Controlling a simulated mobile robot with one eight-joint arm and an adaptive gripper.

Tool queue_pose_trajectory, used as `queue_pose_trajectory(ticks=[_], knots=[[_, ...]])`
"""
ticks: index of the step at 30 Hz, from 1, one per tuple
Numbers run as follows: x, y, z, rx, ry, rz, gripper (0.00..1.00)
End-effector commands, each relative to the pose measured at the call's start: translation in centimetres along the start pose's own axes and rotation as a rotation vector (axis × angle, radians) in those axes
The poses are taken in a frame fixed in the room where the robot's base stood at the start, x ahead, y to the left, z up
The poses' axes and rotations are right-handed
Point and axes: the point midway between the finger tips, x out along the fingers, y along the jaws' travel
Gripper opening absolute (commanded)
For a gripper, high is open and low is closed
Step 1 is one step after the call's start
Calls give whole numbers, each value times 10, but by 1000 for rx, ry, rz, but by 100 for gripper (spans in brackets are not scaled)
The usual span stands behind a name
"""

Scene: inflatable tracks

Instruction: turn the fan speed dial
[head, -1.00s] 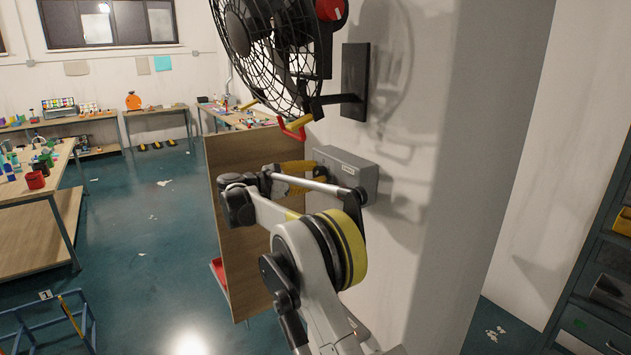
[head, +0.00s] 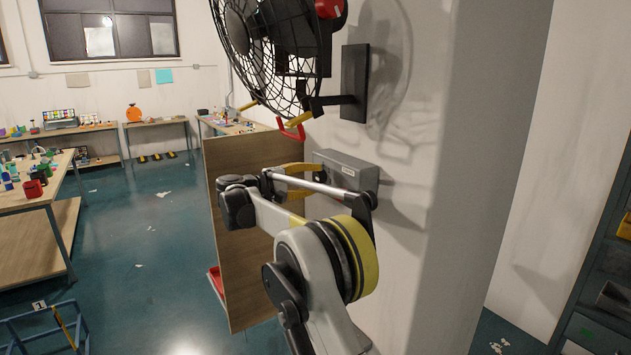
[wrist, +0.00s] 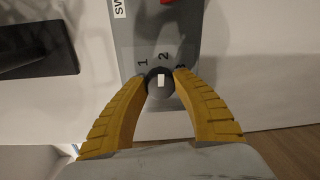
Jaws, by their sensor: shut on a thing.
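The fan speed dial (wrist: 158,88) is a small dark round knob with a white pointer mark, on a grey box with the printed numbers 1, 2 and 3 around it. In the wrist view the yellow fingertips of my gripper (wrist: 160,74) are on either side of the dial, shut on it. The white mark points up, roughly toward the 2. In the head view the grey control box (head: 347,170) is on the wall, and the yellow fingers of my gripper (head: 290,180) reach it from the left. The dial itself is hidden there.
A black caged fan (head: 275,45) is mounted on the wall above the box by a dark bracket plate (head: 354,82). A wooden panel (head: 245,230) stands left of my arm. A red part (wrist: 167,2) shows on the box above the dial.

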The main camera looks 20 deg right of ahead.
Motion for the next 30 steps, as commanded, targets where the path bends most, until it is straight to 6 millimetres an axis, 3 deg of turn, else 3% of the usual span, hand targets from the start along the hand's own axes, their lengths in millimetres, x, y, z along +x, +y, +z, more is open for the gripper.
queue_pose_trajectory(ticks=[9,25,26,27,30], knots=[[1,2,0,112,7,5,3],[1,2,0,132,8,6,3],[1,2,0,132,8,5,43],[1,2,0,132,8,5,55],[0,1,0,132,8,4,58]])
